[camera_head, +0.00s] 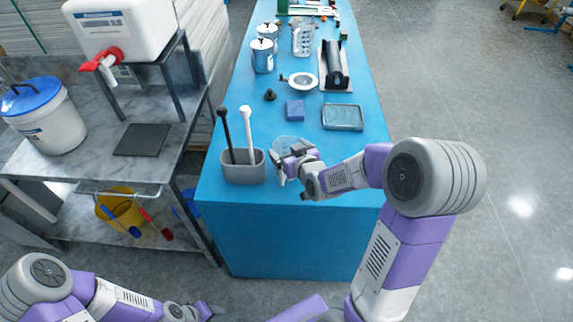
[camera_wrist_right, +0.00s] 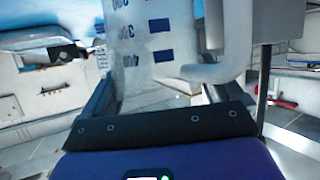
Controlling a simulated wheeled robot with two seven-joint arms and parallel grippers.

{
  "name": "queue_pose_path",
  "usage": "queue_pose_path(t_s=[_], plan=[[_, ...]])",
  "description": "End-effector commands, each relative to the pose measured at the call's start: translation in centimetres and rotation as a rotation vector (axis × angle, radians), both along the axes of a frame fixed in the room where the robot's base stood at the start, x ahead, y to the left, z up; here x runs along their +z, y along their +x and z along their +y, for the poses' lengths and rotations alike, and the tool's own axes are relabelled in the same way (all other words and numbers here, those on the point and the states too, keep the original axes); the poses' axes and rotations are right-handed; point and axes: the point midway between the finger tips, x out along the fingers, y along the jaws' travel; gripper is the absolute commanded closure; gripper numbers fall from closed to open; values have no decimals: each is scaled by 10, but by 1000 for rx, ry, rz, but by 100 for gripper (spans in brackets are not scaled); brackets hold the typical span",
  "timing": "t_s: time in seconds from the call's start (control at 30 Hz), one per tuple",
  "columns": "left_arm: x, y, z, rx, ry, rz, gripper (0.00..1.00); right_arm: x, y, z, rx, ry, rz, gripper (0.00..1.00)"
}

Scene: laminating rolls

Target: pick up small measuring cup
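The small measuring cup (camera_head: 287,144) is clear, with its rim and side showing behind my right gripper near the front of the blue table. My right gripper (camera_head: 289,170) is at the cup and hides its lower part. In the right wrist view the clear cup (camera_wrist_right: 150,45) with blue marks and a handle stands between the two widely spaced fingers (camera_wrist_right: 180,95). The fingers look open around it, and I see no firm grip.
A grey holder (camera_head: 244,172) with a black and a white tool stands just left of the gripper. A blue block (camera_head: 295,109), a tray (camera_head: 342,117), a black knob (camera_head: 270,95) and a larger clear measuring jug (camera_head: 303,38) are farther back.

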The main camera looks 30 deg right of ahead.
Motion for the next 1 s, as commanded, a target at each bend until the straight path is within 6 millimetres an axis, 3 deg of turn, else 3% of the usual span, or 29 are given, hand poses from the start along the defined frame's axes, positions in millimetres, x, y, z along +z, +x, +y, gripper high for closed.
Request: queue_pose_path(t_s=[0.03, 0.33, 0.63, 1.0], plan=[[0, 0, 0, 0, 0, 0, 57, 0, 0, 0, 0, 0, 0, 15], [0, 0, 0, 0, 0, 0, 57, 0, 0, 0, 0, 0, 0, 60], [3, 0, 0, 0, 0, 0, 57, 8, 0, 0, -1, -1, -2, 60], [31, 0, 0, 0, 0, 0, 57, 80, 0, 0, -1, 0, -5, 60]])
